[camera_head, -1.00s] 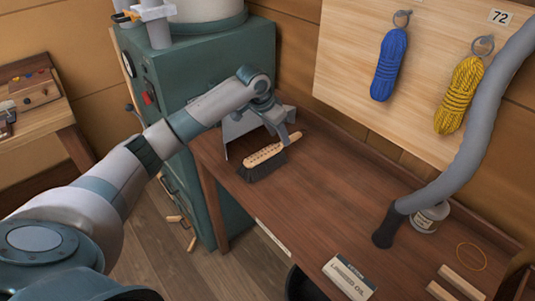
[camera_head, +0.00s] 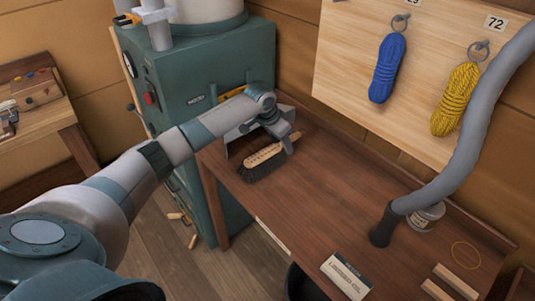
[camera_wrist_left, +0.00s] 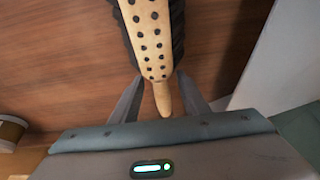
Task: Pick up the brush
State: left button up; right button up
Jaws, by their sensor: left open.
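The brush (camera_head: 264,158) lies on the wooden bench near its left end, with a pale wooden back dotted with dark tufts and dark bristles along one side. My left gripper (camera_head: 288,147) is at the handle end of the brush. In the left wrist view the brush (camera_wrist_left: 154,38) runs down from the top, and its narrow handle points in between the two fingers of my left gripper (camera_wrist_left: 160,85). The fingers stand apart on either side, with a gap visible beside the handle. My right gripper is not in view.
A green cabinet (camera_head: 205,80) is beside the bench's left end. A grey hose (camera_head: 465,150), a small tin (camera_head: 427,217), a linseed oil box (camera_head: 346,276) and wood strips (camera_head: 450,282) are to the right. The bench middle is clear.

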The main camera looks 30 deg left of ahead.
pick_arm(q)
jog(key=shift+f, duration=0.1)
dwell(0.3)
jog(key=c, duration=1)
jog(key=shift+o, duration=0.2)
jog(key=shift+r, duration=0.2)
